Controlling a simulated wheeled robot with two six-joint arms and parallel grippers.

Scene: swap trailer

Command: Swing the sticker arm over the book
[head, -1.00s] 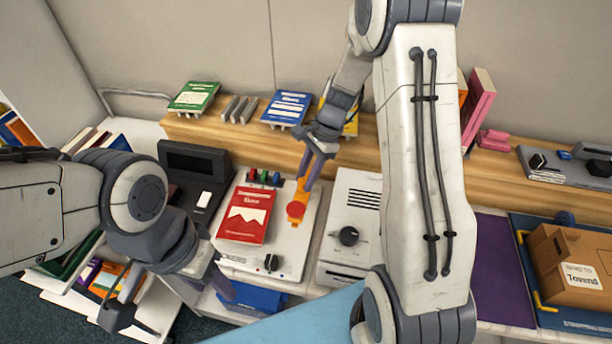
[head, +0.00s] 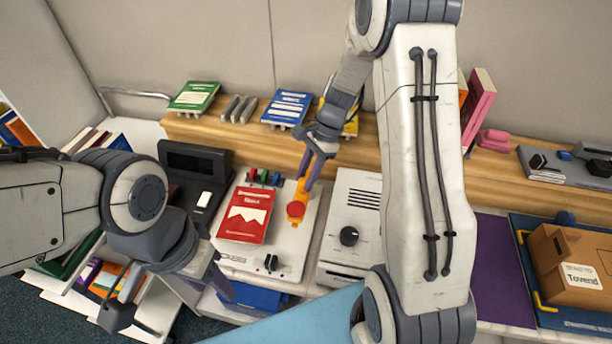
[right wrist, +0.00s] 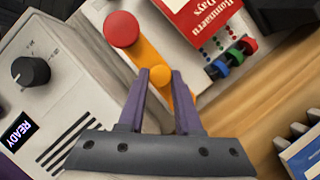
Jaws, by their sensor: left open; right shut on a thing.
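The orange sticker arm (head: 301,190) with a red round end (head: 296,209) sits on the right part of a white machine (head: 290,240). The red book (head: 246,217) lies on the machine, left of the arm; the red end is beside the book, not over it. My right gripper (head: 308,172) is shut on the sticker arm. In the right wrist view its purple fingers (right wrist: 162,76) close around the arm's orange knob (right wrist: 161,75), and the red end (right wrist: 121,29) points away. My left gripper (head: 170,305) is open and empty, low at the left, apart from the book.
A white device with a dial (head: 348,236) is right of the machine, and a dark terminal (head: 195,170) is at left. A wooden shelf (head: 220,130) with books runs behind. A cardboard box (head: 575,262) is far right.

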